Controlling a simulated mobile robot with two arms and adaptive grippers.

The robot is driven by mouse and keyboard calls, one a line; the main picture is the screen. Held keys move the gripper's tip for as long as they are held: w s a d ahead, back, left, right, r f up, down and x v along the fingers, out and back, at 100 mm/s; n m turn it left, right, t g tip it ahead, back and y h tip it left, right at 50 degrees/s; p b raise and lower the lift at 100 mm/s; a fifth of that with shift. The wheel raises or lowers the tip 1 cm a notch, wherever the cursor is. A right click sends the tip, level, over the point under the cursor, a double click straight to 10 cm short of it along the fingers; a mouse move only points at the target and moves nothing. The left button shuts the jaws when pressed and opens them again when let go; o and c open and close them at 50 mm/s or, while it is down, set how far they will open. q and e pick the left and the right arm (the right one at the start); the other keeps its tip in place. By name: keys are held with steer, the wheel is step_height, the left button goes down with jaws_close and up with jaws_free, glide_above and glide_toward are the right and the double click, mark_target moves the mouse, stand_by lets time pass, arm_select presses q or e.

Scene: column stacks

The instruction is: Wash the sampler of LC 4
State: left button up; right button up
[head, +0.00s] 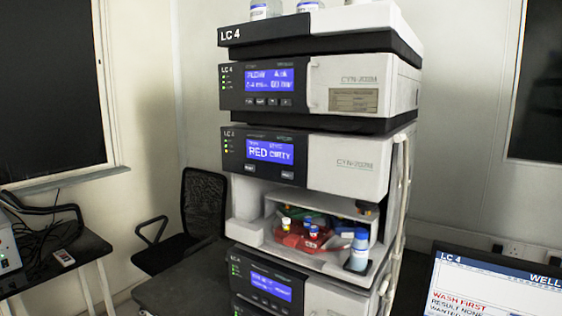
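The LC 4 stack (320,45) stands in the middle of the head view, its top unit labelled "LC 4". The sampler (345,160) is the third unit down. Two small buttons sit below the display, a left one (249,169) and a right one (287,174). Neither gripper is in view.
A screen (490,285) at the lower right shows "LC 4", "WASH FIRST" and "RESULT NONE". A black chair (200,205) stands left of the stack. A side table (75,250) with a device and cables is at far left. Pale tubes run down the stack's right side.

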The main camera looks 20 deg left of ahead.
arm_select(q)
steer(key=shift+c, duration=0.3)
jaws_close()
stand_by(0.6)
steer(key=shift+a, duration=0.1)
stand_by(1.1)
